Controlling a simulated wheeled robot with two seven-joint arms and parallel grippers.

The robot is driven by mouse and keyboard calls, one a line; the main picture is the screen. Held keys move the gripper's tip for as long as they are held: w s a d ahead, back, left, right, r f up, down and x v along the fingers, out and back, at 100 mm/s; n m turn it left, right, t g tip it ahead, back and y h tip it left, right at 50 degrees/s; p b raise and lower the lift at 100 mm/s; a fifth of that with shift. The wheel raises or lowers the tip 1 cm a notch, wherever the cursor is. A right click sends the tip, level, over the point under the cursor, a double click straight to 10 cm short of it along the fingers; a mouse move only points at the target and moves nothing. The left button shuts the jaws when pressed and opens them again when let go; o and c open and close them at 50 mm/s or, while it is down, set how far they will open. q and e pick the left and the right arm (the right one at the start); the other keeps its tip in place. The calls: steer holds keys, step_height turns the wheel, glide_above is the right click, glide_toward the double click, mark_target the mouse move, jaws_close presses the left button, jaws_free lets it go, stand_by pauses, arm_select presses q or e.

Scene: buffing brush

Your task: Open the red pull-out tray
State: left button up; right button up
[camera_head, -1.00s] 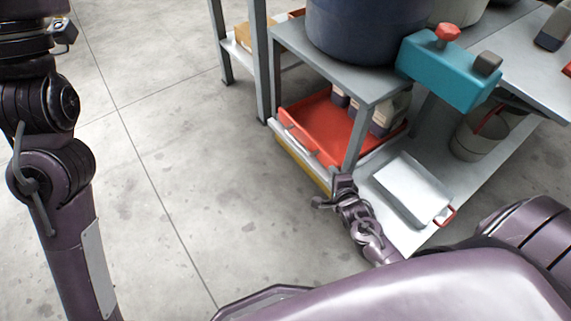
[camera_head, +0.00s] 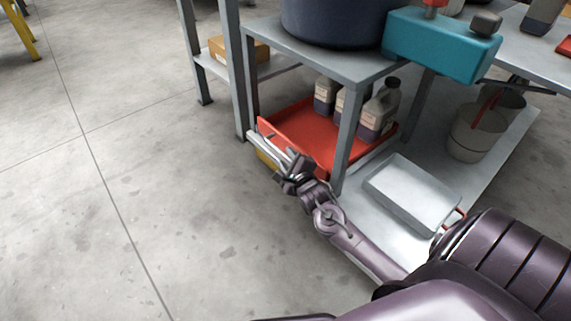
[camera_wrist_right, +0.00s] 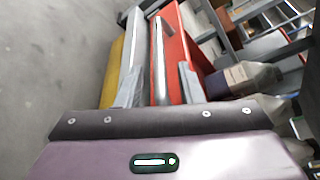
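The red pull-out tray (camera_head: 295,125) lies on the low level of a grey bench, with a pale handle bar (camera_head: 264,140) along its front edge. My right gripper (camera_head: 291,168) is at this front edge, near the bar's right part. In the right wrist view, the two fingers of the gripper (camera_wrist_right: 159,84) are apart, and the bar (camera_wrist_right: 158,55) runs between them. The red tray (camera_wrist_right: 177,48) is just right of the bar. I cannot see contact between the fingers and the bar. My left gripper is out of view.
Grey-and-dark bottles (camera_head: 378,112) stand on the tray. A bench leg (camera_head: 347,140) rises right beside my right gripper. A white pan (camera_head: 412,190) lies on the low shelf to the right. The floor (camera_head: 170,190) in front and left is clear.

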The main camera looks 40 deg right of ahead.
steer(key=shift+b+x, duration=0.3)
steer(key=shift+x, duration=0.6)
steer(key=shift+c, duration=0.4)
jaws_close()
